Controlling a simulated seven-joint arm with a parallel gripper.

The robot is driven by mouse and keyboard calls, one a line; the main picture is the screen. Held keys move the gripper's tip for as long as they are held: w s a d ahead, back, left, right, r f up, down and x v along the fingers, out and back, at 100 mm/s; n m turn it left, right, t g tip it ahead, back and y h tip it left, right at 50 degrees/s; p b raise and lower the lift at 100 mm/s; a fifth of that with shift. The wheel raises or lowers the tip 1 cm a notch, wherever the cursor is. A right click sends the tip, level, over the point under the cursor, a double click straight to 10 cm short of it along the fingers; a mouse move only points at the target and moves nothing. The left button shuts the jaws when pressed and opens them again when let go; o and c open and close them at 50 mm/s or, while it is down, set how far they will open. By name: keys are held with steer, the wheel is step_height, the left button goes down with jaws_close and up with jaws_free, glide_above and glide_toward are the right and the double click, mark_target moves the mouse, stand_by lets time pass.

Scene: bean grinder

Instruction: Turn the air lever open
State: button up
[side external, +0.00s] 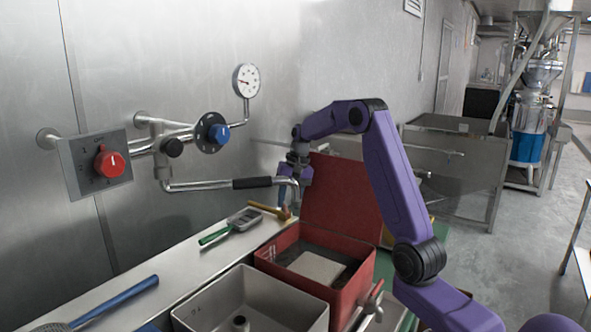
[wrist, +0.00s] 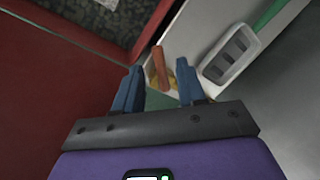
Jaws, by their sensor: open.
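A metal lever (side external: 205,186) with a black grip (side external: 252,183) extends to the right from the pipework on the wall, roughly level. Its bent metal end reaches the area of my gripper in the side view; I cannot tell whether they touch. My gripper (side external: 288,194) points downward at the end of the purple arm. Its blue fingers are apart in the wrist view (wrist: 158,84), with nothing held between them. The lever does not show in the wrist view. No label tells which control is the air lever.
A red knob (side external: 108,162), a blue knob (side external: 221,133) and a gauge (side external: 246,80) are on the wall. Below lie a green-handled tool (side external: 241,219), an orange-handled tool (wrist: 160,69), a red box (side external: 345,300) with raised lid (side external: 342,200), and a grey bin (side external: 205,315).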

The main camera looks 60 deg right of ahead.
step_height(320, 180, up, 16)
steer(key=s+d, duration=0.2)
steer(key=shift+f, duration=0.25)
steer(key=shift+f, duration=0.1)
steer(key=shift+w+a+f+g+h, duration=0.45)
steer(key=shift+w+f+g+h, duration=0.1)
steer(key=shift+f, duration=2.3)
steer(key=shift+w+a+f+g+h, duration=0.5)
steer(key=shift+f, duration=2.3)
steer(key=shift+w+a+f+g+h, duration=0.45)
steer(key=shift+w+f+g+h, duration=0.1)
steer(key=shift+f, duration=2.3)
jaws_close()
